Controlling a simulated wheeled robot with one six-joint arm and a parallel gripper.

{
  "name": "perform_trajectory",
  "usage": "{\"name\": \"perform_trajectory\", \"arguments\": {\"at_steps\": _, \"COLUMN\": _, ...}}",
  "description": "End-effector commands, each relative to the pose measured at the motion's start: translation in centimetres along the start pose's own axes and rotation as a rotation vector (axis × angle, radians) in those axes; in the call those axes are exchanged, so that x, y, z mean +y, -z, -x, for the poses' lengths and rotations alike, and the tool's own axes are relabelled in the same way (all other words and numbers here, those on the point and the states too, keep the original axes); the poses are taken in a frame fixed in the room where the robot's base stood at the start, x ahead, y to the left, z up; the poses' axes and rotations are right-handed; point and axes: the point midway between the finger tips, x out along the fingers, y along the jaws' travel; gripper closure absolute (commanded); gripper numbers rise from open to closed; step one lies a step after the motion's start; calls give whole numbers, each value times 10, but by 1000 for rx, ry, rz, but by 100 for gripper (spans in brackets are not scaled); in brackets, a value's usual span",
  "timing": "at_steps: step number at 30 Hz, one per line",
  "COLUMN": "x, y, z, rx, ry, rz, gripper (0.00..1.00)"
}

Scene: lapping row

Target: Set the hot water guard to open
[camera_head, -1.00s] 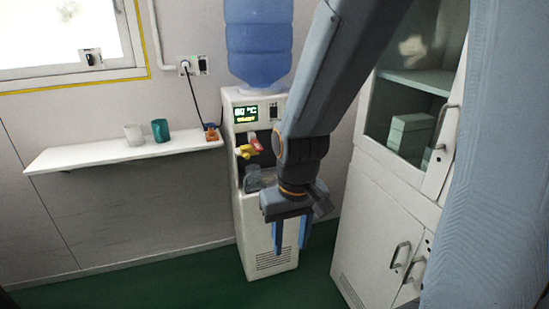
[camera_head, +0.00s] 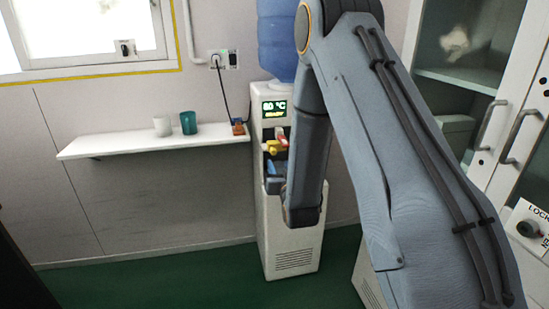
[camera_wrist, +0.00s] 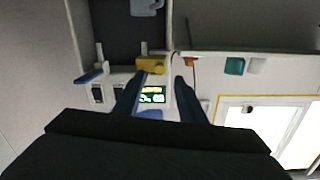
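The white water dispenser (camera_head: 290,245) stands against the back wall with a lit green display (camera_head: 274,109). A yellow part (camera_head: 271,147), apparently the hot water guard, sits beside a red tap handle (camera_head: 281,138) below the display. I cannot tell the guard's setting. My gripper is mostly hidden behind my forearm in the head view; a blue finger shows just below the guard. In the wrist view my gripper (camera_wrist: 159,80) is open and empty, its fingertips either side of the yellow guard (camera_wrist: 151,65). I cannot tell whether they touch it. A blue lever (camera_wrist: 91,77) is to the left.
A white wall shelf (camera_head: 150,144) with a white cup (camera_head: 162,126) and a teal cup (camera_head: 189,122) is left of the dispenser. A blue water bottle (camera_head: 276,45) sits on top. A glass-door cabinet (camera_head: 506,100) stands to the right. Green floor shows at the lower left.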

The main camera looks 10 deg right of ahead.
Motion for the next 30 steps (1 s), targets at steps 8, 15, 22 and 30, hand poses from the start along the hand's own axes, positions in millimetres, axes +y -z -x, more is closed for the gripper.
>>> {"name": "perform_trajectory", "arguments": {"at_steps": 8, "x": 0, "y": 4, "z": -18, "rx": 55, "ry": 8, "rz": -5, "gripper": 63}}
{"name": "perform_trajectory", "arguments": {"at_steps": 15, "x": -1, "y": 6, "z": -54, "rx": 53, "ry": 7, "rz": -4, "gripper": 63}}
{"name": "perform_trajectory", "arguments": {"at_steps": 22, "x": -1, "y": 7, "z": -76, "rx": 52, "ry": 7, "rz": -4, "gripper": 63}}
{"name": "perform_trajectory", "arguments": {"at_steps": 30, "x": -1, "y": 7, "z": -80, "rx": 51, "ry": 7, "rz": -4, "gripper": 63}}
